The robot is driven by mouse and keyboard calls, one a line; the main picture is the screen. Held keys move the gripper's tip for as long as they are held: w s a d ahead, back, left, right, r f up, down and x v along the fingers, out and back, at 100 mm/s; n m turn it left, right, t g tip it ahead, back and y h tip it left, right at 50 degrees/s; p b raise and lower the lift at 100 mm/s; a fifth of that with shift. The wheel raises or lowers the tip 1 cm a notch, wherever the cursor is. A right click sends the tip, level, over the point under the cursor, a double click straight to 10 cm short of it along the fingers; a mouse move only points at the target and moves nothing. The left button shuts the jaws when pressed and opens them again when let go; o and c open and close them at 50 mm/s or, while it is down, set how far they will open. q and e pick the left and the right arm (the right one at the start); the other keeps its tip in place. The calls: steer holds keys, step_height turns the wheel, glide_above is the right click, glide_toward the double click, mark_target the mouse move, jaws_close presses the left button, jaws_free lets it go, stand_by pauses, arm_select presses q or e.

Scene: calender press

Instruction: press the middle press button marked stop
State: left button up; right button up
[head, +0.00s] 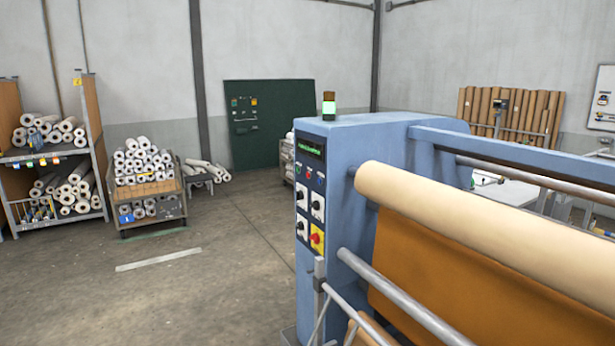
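The press control panel (310,216) is on the narrow end of the blue calender press (362,142), right of the picture's middle. Below its dark display with green text (311,148) is a row of three small buttons. The middle button (309,173) looks reddish; any stop marking is too small to read. Below the row are black knobs on white plates, and a red mushroom button on a yellow plate (317,238) at the lower right of the panel. Neither of my grippers is in view, and nothing covers the panel.
A cream roll (470,220) and grey rails (395,295) extend right from the press. A signal lamp (329,105) stands on top. A roll cart (150,190) and shelf (55,155) stand at left. The floor (215,270) left of the press is clear.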

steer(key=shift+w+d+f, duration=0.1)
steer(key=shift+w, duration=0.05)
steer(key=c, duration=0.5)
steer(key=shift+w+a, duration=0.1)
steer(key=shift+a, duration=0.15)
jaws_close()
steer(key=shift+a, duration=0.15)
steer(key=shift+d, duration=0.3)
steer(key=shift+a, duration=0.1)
